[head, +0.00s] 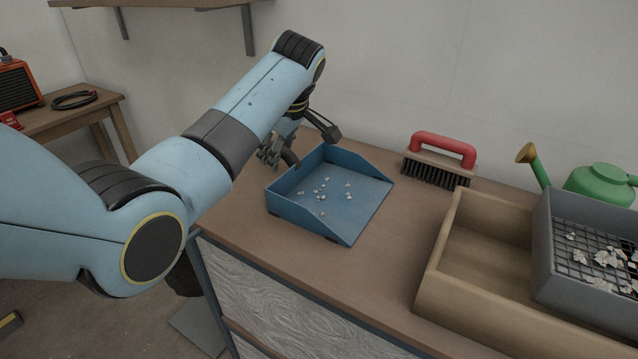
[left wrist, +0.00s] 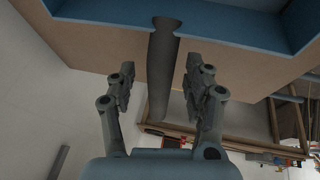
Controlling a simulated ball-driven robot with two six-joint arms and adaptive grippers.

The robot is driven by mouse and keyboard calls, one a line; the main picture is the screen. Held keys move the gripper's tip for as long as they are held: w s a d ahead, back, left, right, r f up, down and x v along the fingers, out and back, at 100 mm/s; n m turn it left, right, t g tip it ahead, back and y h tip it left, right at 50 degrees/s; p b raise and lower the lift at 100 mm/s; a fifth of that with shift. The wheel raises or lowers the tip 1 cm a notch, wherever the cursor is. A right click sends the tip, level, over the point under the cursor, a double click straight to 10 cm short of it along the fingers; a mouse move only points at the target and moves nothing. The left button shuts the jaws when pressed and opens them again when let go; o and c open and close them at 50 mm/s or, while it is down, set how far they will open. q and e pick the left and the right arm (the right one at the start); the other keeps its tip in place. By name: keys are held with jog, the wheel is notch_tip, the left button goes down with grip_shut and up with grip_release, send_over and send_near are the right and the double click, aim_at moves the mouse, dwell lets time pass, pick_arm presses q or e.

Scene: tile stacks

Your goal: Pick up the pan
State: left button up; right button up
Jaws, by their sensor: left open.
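The pan (head: 350,212) is a blue dustpan lying on the brown workbench, with several small pale bits inside it. Its dark handle (left wrist: 163,60) points out toward my left gripper, and its blue body (left wrist: 105,12) shows at the top of the left wrist view. My left gripper (head: 277,152) is at the handle end of the pan, beside its back left wall. In the left wrist view the fingers (left wrist: 160,82) are open, one on each side of the handle, with visible gaps. My right gripper is in neither view.
A brush (head: 441,160) with a red handle stands behind the pan. A wooden box (head: 440,262) with a grey sieve tray (head: 545,240) on it is at the right. A green watering can (head: 600,184) is behind them. The bench front between pan and box is clear.

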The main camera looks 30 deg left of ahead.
pick_arm(q)
jog(key=shift+w+a+f, duration=0.15)
jog(key=shift+a+f, duration=0.05)
jog(key=shift+f, duration=0.3)
grip_shut()
jog(key=shift+r, duration=0.1)
